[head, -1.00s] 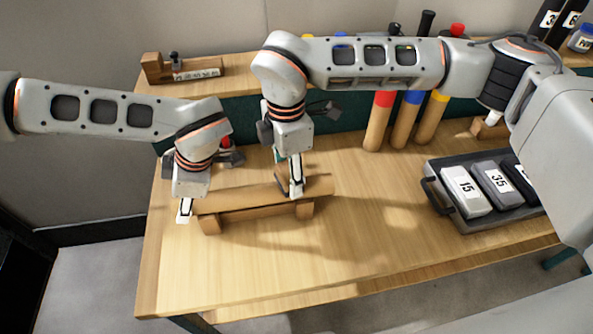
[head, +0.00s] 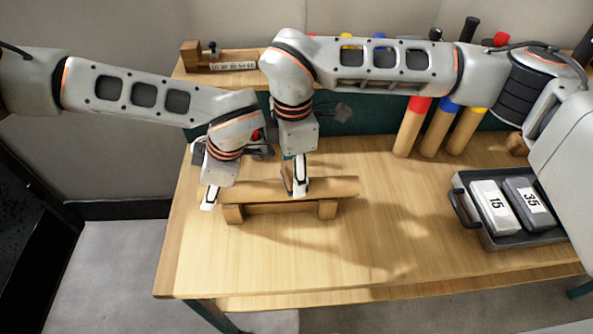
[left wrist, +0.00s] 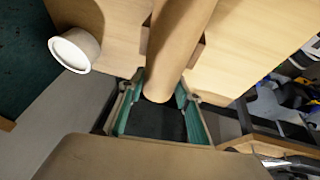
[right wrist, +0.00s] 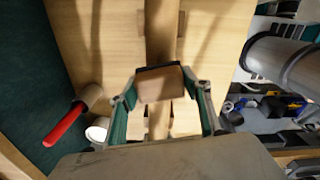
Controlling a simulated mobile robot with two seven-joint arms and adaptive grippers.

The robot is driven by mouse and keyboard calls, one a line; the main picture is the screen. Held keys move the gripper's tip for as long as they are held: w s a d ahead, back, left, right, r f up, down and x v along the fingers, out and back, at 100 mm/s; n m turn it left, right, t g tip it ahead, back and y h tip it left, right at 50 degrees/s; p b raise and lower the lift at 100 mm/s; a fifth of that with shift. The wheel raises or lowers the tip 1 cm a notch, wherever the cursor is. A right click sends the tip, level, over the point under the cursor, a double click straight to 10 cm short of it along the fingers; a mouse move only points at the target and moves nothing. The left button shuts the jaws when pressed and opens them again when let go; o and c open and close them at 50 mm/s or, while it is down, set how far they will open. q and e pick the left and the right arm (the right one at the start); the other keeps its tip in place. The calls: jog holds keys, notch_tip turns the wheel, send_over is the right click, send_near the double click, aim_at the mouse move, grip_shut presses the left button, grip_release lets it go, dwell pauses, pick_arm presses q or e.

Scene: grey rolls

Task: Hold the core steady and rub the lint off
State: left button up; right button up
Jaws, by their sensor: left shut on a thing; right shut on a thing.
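The core (head: 335,187), a brown cardboard tube, lies level on a wooden cradle (head: 280,209) on the bench. My left gripper (head: 209,198) is shut on the core's left end; in the left wrist view the tube (left wrist: 178,45) runs in between its fingers (left wrist: 158,110). Whether the block touches the tube is unclear. I cannot make out any lint.
A grey tray (head: 472,217) with numbered blocks stands at the right. Several tubes with coloured ends (head: 437,130) stand behind. A white round container (left wrist: 75,50) and a red-handled tool (right wrist: 64,125) are near the left end. The front bench top is clear.

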jog(key=shift+r, duration=0.15)
jog(key=shift+r, duration=2.9)
jog(key=shift+r, duration=1.5)
jog(key=w+d+f+m, duration=0.1)
jog(key=w+d+f, duration=0.1)
jog(key=d, duration=0.4)
jog(key=w+d+f, duration=0.2)
jog(key=w+d, duration=0.1)
jog(key=d, duration=0.3)
jog(key=m, duration=0.2)
send_near(403, 185)
jog(key=shift+f, duration=3.2)
